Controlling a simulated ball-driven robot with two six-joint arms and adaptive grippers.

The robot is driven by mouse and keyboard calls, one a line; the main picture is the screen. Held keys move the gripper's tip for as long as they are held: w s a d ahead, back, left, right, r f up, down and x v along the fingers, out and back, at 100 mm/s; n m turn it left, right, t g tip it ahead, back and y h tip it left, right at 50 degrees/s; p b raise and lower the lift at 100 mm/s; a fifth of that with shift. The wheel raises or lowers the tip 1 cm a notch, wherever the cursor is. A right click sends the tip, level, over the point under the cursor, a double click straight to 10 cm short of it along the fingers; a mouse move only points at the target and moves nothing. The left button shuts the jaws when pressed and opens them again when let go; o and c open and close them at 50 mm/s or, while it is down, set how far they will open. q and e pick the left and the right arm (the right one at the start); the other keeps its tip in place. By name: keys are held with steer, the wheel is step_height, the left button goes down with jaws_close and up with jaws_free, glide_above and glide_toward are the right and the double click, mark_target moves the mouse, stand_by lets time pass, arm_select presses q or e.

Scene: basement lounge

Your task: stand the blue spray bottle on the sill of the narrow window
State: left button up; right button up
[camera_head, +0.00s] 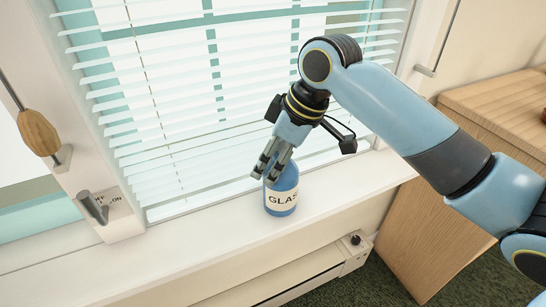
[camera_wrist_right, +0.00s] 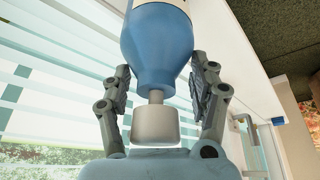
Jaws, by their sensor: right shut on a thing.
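The blue spray bottle (camera_head: 281,194), with a cream label reading "GLAS", is upright at the white window sill (camera_head: 235,222). Its base looks level with the sill, but I cannot tell whether it touches. My right gripper (camera_head: 270,168) comes down from above and is shut on the bottle's upper part. In the right wrist view, the bottle's blue body (camera_wrist_right: 157,45) is between the two fingers, with its pale cap (camera_wrist_right: 155,125) close to the palm. My left gripper is not in view.
White blinds (camera_head: 180,110) hang right behind the bottle. A white radiator (camera_head: 290,275) is below the sill. A wooden cabinet (camera_head: 425,225) stands at the right. A window handle (camera_head: 95,207) sticks out at the left. The sill left of the bottle is clear.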

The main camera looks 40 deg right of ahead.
steer(key=o, duration=1.7)
steer(key=p+v, duration=0.3)
steer(key=v, duration=0.9)
steer(key=shift+s, duration=0.1)
